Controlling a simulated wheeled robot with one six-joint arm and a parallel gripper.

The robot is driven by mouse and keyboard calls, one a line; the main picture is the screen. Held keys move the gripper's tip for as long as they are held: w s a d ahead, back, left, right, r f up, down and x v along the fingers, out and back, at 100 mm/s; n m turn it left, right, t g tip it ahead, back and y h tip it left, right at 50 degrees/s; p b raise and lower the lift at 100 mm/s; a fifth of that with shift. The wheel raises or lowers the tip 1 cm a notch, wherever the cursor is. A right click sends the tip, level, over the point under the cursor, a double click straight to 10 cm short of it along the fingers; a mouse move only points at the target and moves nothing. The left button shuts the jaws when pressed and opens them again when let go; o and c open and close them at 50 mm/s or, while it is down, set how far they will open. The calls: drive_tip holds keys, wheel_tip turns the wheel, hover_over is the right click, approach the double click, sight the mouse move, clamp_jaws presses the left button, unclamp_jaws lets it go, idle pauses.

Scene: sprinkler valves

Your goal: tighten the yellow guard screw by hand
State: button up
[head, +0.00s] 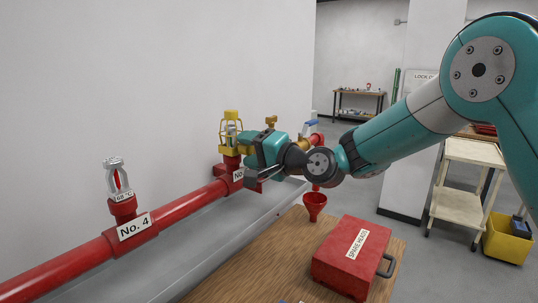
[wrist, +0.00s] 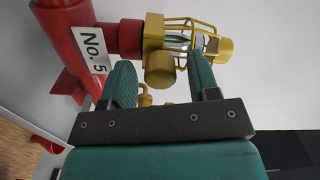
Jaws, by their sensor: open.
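The yellow guard (head: 230,136) is a wire cage around the sprinkler head above the red pipe fitting marked No. 5. In the wrist view the guard (wrist: 153,32) lies on its side, with the head inside. Its screw is a round yellow knob (wrist: 159,71) on the guard's collar. My gripper (wrist: 161,66) is open, with one teal finger on each side of the knob and gaps showing between. In the head view my gripper (head: 250,157) is beside the guard, and it hides the knob and part of the No. 5 label.
The red pipe (head: 182,208) runs along the wall, with an unguarded sprinkler (head: 117,179) at No. 4. A brass fitting (head: 271,121) stands close behind my gripper. A red spare-heads box (head: 337,270) and a red funnel (head: 315,203) are at the wooden bench (head: 245,275).

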drive_tip(key=b+v, duration=0.7)
drive_tip(key=v, duration=1)
drive_tip(key=shift+s, duration=0.1)
drive_tip(key=s+a+f+n+g+h, duration=0.25)
drive_tip(key=s+f+n+g, duration=0.2)
drive_tip(key=s, duration=0.25)
drive_tip(key=s+d+f+n+g+h, duration=0.3)
drive_tip(key=s+f, duration=0.1)
drive_tip(key=s, duration=0.5)
drive_tip(key=s+d+f+n+g+h, duration=0.3)
drive_tip(key=s+f+n+h, duration=0.1)
drive_tip(key=s, duration=0.6)
drive_tip(key=shift+d+f, duration=0.2)
drive_tip(key=shift+f, duration=0.55)
drive_tip(key=shift+g+h, duration=0.25)
